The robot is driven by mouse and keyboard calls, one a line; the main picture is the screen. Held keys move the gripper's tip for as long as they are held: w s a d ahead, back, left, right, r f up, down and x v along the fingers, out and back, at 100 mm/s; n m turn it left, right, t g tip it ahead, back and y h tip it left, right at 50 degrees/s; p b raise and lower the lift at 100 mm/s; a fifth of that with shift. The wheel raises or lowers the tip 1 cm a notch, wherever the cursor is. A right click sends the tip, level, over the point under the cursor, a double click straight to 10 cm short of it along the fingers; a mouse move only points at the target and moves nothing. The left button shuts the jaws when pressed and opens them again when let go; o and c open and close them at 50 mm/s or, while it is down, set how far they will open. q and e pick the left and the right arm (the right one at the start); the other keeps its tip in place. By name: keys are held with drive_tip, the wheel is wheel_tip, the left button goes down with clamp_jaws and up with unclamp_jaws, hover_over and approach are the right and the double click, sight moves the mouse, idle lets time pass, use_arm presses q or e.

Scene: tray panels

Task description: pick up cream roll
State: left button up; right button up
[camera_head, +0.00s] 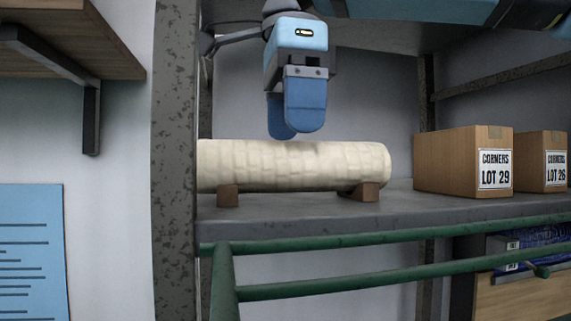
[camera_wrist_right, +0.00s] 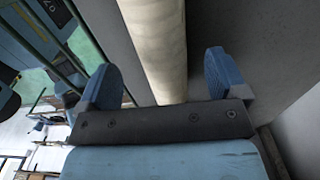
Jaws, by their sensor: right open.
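The cream roll (camera_head: 290,165) lies on its side on a grey shelf (camera_head: 330,207), resting on two small brown blocks. Its left end is hidden behind a shelf post. My right gripper (camera_head: 296,130) hangs above the roll near its middle, fingers pointing down. In the right wrist view the gripper (camera_wrist_right: 165,85) is open, with the cream roll (camera_wrist_right: 160,45) running lengthwise between its two blue fingers. The fingertips look just above the roll in the head view, and I see no contact. My left gripper is not in view.
Two cardboard boxes, one labelled LOT 29 (camera_head: 455,160) and another (camera_head: 541,160), stand right of the roll. A speckled post (camera_head: 174,160) rises at the left. Green rails (camera_head: 390,236) run in front of the shelf. A wooden wall shelf (camera_head: 75,35) is at upper left.

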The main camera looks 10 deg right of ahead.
sight(296, 169)
wheel_tip(296, 169, down, 5)
drive_tip(key=shift+w+d+f+p, duration=0.1)
drive_tip(key=shift+d+f+p, duration=0.1)
drive_tip(key=shift+p, duration=0.65)
drive_tip(key=shift+f, duration=0.2)
drive_tip(key=c, duration=1.3)
drive_tip(key=shift+r, duration=0.1)
